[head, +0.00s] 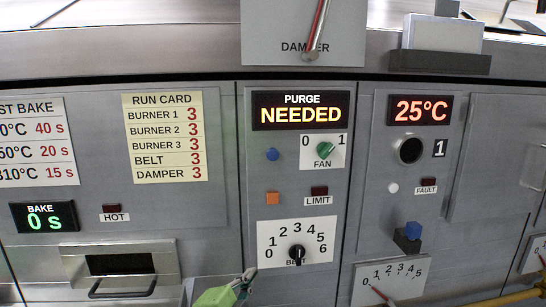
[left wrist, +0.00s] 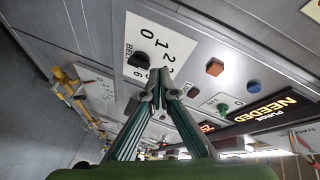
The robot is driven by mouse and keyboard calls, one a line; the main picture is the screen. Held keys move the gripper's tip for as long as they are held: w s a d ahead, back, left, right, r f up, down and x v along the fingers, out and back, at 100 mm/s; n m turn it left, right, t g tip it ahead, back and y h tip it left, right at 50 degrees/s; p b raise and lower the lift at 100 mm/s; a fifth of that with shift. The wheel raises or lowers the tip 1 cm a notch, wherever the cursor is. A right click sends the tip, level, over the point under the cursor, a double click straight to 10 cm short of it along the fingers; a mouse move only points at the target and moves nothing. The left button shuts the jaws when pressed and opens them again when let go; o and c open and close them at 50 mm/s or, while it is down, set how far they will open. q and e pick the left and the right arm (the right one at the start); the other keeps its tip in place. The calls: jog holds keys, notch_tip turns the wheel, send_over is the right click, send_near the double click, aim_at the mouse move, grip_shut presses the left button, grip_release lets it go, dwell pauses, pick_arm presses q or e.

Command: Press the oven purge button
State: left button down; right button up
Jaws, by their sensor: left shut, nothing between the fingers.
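The purge display (head: 302,110) reads "NEEDED" on the middle panel. In the left wrist view the orange button (left wrist: 214,67) and blue button (left wrist: 253,85) show beyond the fingertips. My left gripper (head: 248,274) is shut and empty, low in front of the panel, below and left of the belt dial. Its closed tips (left wrist: 158,76) appear over the dial plate's edge in the wrist view. My right gripper is not in view.
The green fan knob (head: 324,150), limit lamp (head: 319,191) and black belt knob (head: 296,252) share the panel. A tray slot with a handle (head: 122,287) is at left. A blue-topped switch (head: 409,236) and yellow pipe (head: 510,297) are at right.

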aim_at(273, 155)
pick_arm(q)
jog(key=w+d+r+m+t+h, duration=0.1)
jog(key=r+m, duration=0.3)
jog(key=r, duration=0.4)
jog(key=w+d+r+m+t+h, duration=0.1)
jog(key=d+r+m+t+h, duration=0.1)
jog(key=r, duration=0.6)
jog(key=w+d+r+m+t+h, duration=0.1)
jog(key=w+d+r+m+h, duration=0.1)
jog(key=r+m, duration=0.3)
notch_tip(273, 155, up, 4)
jog(key=shift+d+f+m+h, duration=0.3)
jog(key=shift+d+h, duration=0.45)
jog(key=shift+h, duration=0.15)
jog(key=shift+w, duration=0.1)
jog(key=shift+w+a+b, duration=0.15)
jog(key=shift+w+a, duration=0.15)
jog(key=shift+w, duration=1.1)
jog(key=shift+w+a+b, duration=0.2)
jog(key=shift+w+a, duration=0.15)
jog(key=shift+w, duration=1.1)
jog(key=shift+w+a+b, duration=0.15)
jog(key=shift+w+a, duration=0.15)
jog(key=shift+w, duration=1.1)
jog(key=shift+w+a, duration=0.1)
jog(key=shift+w, duration=0.3)
